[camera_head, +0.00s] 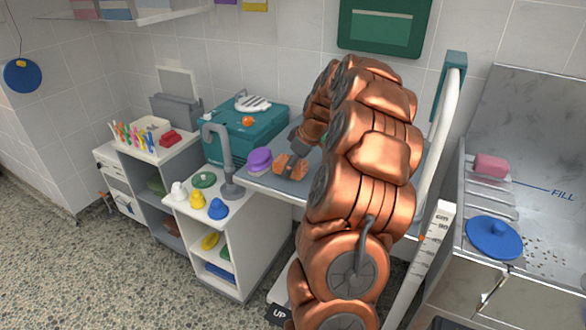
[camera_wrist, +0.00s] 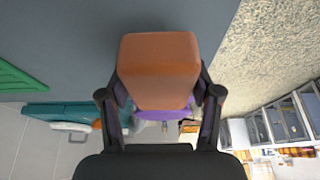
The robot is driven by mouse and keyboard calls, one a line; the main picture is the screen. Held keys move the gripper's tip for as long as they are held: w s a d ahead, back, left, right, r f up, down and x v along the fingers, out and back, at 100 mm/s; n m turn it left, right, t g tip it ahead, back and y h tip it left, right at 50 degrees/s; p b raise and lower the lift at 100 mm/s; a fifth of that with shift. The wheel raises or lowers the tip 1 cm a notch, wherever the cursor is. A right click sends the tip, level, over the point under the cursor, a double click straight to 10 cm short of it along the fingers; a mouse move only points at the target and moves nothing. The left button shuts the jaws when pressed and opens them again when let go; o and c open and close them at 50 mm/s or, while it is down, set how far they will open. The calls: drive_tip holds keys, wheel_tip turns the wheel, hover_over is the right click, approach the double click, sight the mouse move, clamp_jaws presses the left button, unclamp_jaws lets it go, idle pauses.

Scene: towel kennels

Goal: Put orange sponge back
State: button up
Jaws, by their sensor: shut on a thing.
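The orange sponge (camera_wrist: 158,60) is a rounded block between the two fingers in the wrist view. My gripper (camera_wrist: 160,94) is shut on it, one finger at each side. In the head view the orange sponge (camera_head: 284,168) shows at the end of my gripper (camera_head: 291,163), over or on a blue-grey table (camera_head: 268,183). I cannot tell whether the sponge touches that surface. A round purple thing (camera_head: 260,160) stands just left of it, and it also shows behind the sponge in the wrist view (camera_wrist: 172,116).
A teal box (camera_head: 225,143) stands behind, with a white brush (camera_head: 252,103) on top. A low shelf unit with white, yellow and blue (camera_head: 217,209) knobbed pieces is at left, beside a grey bent pipe (camera_head: 229,170). A metal tub at right holds a pink block (camera_head: 490,165) and blue disc (camera_head: 494,238).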

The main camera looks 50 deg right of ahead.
drive_tip(key=shift+f, duration=0.75)
drive_tip(key=shift+f, duration=0.2)
drive_tip(key=o, duration=1.2)
drive_tip(key=shift+r, duration=0.3)
drive_tip(key=b+v, duration=0.1)
drive_tip(key=v, duration=1)
drive_tip(key=shift+s+r+b, duration=0.2)
drive_tip(key=shift+r+b, duration=0.15)
